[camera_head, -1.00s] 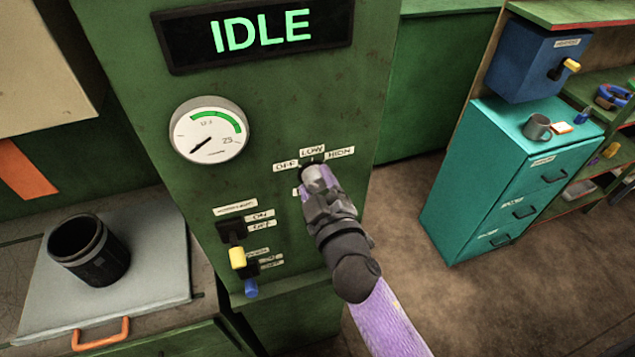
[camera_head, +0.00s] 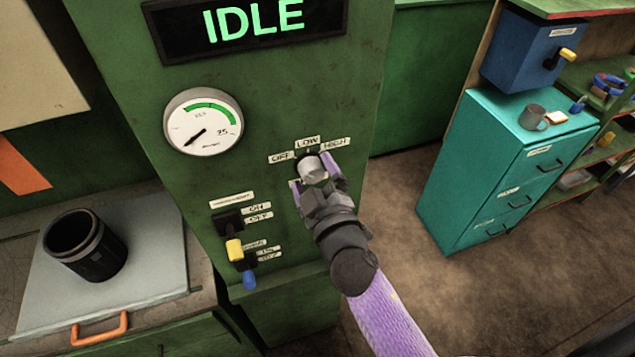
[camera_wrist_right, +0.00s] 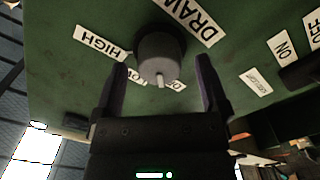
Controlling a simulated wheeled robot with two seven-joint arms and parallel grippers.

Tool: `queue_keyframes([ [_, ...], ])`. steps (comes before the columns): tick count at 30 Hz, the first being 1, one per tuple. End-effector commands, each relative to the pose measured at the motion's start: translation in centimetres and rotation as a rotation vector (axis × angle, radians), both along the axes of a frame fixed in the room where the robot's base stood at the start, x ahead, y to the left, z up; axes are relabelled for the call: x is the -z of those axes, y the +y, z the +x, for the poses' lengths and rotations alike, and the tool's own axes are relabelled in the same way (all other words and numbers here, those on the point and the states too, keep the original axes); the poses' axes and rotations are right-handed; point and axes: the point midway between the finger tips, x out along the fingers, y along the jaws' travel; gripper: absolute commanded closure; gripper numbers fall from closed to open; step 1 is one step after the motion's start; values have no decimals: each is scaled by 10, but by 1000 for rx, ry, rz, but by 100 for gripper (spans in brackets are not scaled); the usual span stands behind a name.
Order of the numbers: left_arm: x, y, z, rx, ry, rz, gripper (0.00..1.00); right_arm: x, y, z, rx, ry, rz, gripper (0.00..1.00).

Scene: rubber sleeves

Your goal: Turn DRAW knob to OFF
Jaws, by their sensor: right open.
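The DRAW knob (camera_head: 313,169) is a grey cylinder on the green panel, below the OFF, LOW and HIGH labels. In the right wrist view the knob (camera_wrist_right: 160,52) is seen upside down, and its pale pointer is toward the middle, LOW side. The DRAW label (camera_wrist_right: 197,22) shows there; in the head view it is mostly hidden by my gripper. My right gripper (camera_head: 313,180) is open, with its purple fingers on either side of the knob; in the wrist view there is a gap beside each finger (camera_wrist_right: 161,88). My left gripper is not in view.
The IDLE display (camera_head: 250,25) and a gauge (camera_head: 203,122) are above left. Switches with yellow (camera_head: 235,250) and blue (camera_head: 249,280) handles are lower left. A black cup-like container (camera_head: 85,246) stands on a grey plate. A teal cabinet (camera_head: 475,175) is at right.

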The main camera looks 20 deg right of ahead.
Motion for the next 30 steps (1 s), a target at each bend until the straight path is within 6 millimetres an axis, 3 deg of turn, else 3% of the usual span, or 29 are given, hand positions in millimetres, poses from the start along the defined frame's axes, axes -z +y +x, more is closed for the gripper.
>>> queue_keyframes([
  [12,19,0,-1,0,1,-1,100,3,-3,-87,1,4,0,6],
  [27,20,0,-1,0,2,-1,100,0,-3,-95,1,1,0,6],
  [30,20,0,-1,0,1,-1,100,6,-14,-95,51,52,40,6],
])
